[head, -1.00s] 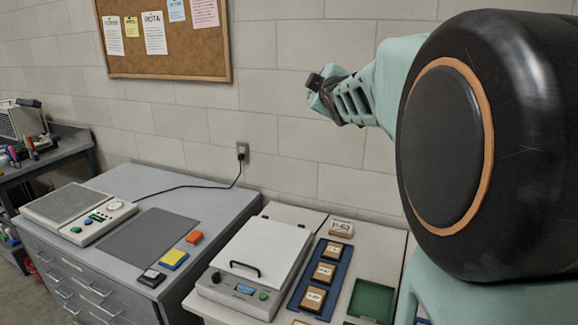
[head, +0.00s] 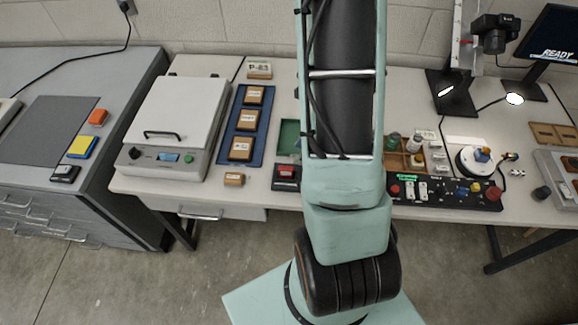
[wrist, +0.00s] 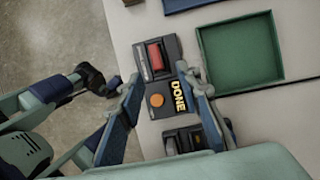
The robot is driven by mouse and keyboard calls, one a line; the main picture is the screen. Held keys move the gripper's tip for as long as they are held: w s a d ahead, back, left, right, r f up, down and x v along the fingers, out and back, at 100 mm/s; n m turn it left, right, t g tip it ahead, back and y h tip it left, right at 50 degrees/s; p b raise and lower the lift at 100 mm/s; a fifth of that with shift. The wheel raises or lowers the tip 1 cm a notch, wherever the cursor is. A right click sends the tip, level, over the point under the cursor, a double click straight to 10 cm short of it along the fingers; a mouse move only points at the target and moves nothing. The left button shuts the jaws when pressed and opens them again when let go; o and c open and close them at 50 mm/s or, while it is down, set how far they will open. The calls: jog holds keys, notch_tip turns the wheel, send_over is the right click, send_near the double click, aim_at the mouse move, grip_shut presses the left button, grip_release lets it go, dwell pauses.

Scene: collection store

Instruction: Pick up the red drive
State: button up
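A red drive (wrist: 155,56) sits in a black dock unit (wrist: 140,64) on the pale bench, at the upper middle of the wrist view. Beside it the unit has an orange round button (wrist: 157,100) and a label reading DONE (wrist: 178,96). In the head view the red drive (head: 287,171) and its dock (head: 285,184) are small, just left of my arm. My gripper (wrist: 160,76) is open and empty in the wrist view, its fingers spread on either side of the dock. I cannot tell its height above the dock. My gripper does not show in the head view.
A green tray (wrist: 279,77) lies right of the dock. A blue tray (head: 259,153) with labelled blocks and a lidded machine (head: 127,170) stand left. A control panel (head: 430,201) with buttons lies right.

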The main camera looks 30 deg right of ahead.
aim_at(287, 168)
jog(key=x, duration=0.5)
jog(key=shift+s+b, duration=0.1)
jog(key=shift+b, duration=0.25)
jog(key=shift+a+x, duration=0.15)
jog(key=shift+x, duration=1.2)
jog(key=shift+a+x, duration=0.1)
jog(key=shift+x, duration=1.3)
jog(key=shift+r, duration=0.15)
jog(key=shift+s, duration=0.1)
grip_shut()
